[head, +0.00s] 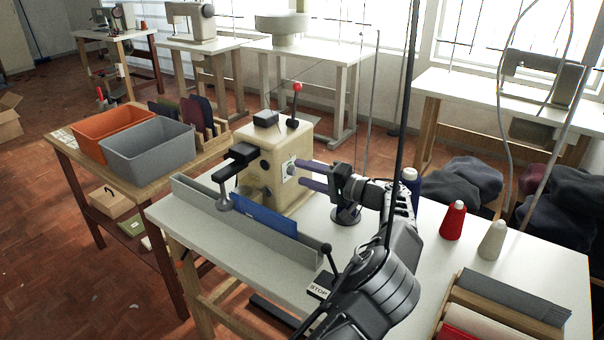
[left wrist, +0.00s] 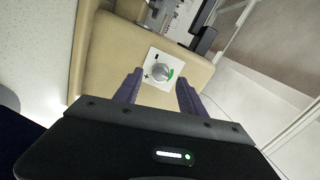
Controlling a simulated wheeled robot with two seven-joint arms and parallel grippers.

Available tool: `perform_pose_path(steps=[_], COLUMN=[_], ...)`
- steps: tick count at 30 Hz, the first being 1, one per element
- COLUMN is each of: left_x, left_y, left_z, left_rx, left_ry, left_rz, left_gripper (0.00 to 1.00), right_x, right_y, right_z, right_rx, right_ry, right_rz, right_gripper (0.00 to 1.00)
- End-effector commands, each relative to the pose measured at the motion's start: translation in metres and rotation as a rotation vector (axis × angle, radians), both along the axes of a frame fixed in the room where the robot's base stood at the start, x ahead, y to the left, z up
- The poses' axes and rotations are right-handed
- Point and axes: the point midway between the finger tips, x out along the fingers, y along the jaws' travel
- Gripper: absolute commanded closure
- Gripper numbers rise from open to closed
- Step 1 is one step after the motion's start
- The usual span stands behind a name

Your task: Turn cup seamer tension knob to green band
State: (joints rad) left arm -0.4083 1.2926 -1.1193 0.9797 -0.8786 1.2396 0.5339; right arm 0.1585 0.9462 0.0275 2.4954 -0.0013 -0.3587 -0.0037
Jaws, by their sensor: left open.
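The cream machine (head: 272,190) stands on the white table, with a small white dial plate on the side facing my left gripper. In the left wrist view the plate (left wrist: 148,88) carries a round grey tension knob (left wrist: 161,72), a plus mark, a black mark and a green band (left wrist: 170,75) at the knob's right edge. Which way the knob points is too small to tell. My left gripper (head: 300,173) is open, its two purple fingers pointing at the plate. In the left wrist view the fingers lie to either side of the knob, with gaps; their distance from it is unclear.
A blue cloth piece (head: 265,218) lies along the grey rail (head: 300,250) in front of the machine. A red-knobbed lever (head: 295,105) rises from its top. Red (head: 453,222) and cream (head: 492,240) thread cones stand at the right. Bins (head: 148,150) stand on the left table.

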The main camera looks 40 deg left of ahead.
Motion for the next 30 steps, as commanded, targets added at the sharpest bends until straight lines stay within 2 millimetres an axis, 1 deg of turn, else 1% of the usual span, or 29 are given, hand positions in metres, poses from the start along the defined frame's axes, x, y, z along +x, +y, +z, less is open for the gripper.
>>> perform_pose_path(steps=[1, 6, 9, 12, 15, 30], left_x=[0.001, 0.002, 0.003, 0.002, 0.002, 0.003], left_y=[-0.009, -0.038, -0.052, -0.060, -0.062, -0.062], left_z=[0.000, 0.001, 0.002, 0.002, 0.003, 0.005], left_rx=[0.000, -0.001, -0.001, -0.002, -0.001, -0.001], left_ry=[0.000, 0.000, 0.000, 0.000, 0.000, 0.000], left_rz=[-0.004, -0.003, -0.003, -0.001, -0.001, -0.001], left_gripper=[0.52, 0.52, 0.52, 0.52, 0.52, 0.52], right_x=[0.000, 0.000, 0.000, 0.000, 0.000, 0.000], right_y=[0.000, 0.000, 0.000, 0.000, 0.000, 0.000], right_z=[-0.001, -0.003, -0.004, -0.004, -0.004, -0.002], right_rx=[0.000, 0.000, 0.000, 0.000, 0.000, 0.000], right_ry=[0.000, 0.000, 0.000, 0.000, 0.000, 0.000], right_rz=[0.000, 0.000, 0.000, 0.000, 0.000, 0.000], right_gripper=[0.64, 0.64, 0.64, 0.64, 0.64, 0.64])
